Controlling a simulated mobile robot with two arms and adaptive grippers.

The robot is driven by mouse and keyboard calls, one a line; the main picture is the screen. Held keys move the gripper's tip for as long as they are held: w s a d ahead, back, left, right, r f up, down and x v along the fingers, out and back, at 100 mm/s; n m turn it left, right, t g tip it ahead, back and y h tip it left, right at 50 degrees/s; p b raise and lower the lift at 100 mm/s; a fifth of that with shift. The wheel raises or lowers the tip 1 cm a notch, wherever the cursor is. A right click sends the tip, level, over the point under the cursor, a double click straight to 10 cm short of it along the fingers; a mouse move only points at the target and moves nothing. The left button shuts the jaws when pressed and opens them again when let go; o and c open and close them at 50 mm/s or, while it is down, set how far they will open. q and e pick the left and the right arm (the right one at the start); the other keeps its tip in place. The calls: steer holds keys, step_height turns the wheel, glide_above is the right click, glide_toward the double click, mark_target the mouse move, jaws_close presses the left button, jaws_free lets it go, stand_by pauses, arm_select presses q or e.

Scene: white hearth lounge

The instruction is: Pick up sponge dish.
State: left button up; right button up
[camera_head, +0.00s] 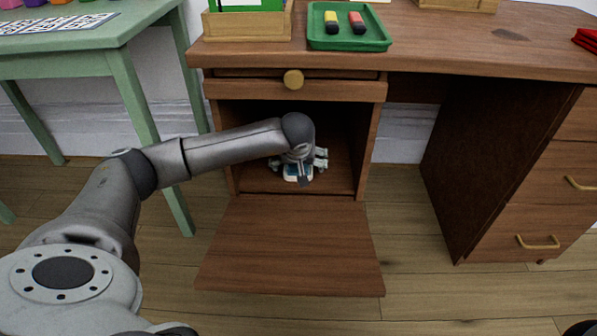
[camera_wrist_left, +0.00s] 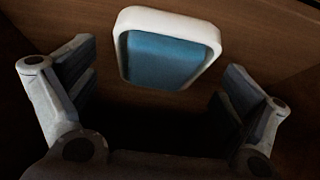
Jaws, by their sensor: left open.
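The sponge dish (camera_wrist_left: 127,28) is a white rounded rectangular dish with a blue sponge (camera_wrist_left: 165,62) in it. In the left wrist view it lies on the brown wooden floor of the compartment, ahead of and between the open fingers. In the head view only part of the dish (camera_head: 290,178) shows, behind my wrist. My left gripper (camera_wrist_left: 165,100) is open and empty, its fingers on either side and apart from the dish. In the head view my left gripper (camera_head: 304,166) is inside the desk compartment.
The compartment's fold-down door (camera_head: 290,245) lies open in front. Close side walls (camera_head: 367,140) and a drawer (camera_head: 300,90) above bound the opening. A green tray (camera_head: 350,40) with two small items stands on the desktop. A green table (camera_head: 100,45) stands at left.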

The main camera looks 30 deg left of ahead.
arm_select(q)
steer(key=shift+w+a+f, duration=0.15)
steer(key=shift+w+f, duration=0.1)
steer(key=shift+f, duration=0.2)
steer(key=shift+c, duration=0.3)
steer(key=c, duration=1.2)
steer(key=shift+o, duration=0.2)
steer(key=shift+r, duration=0.2)
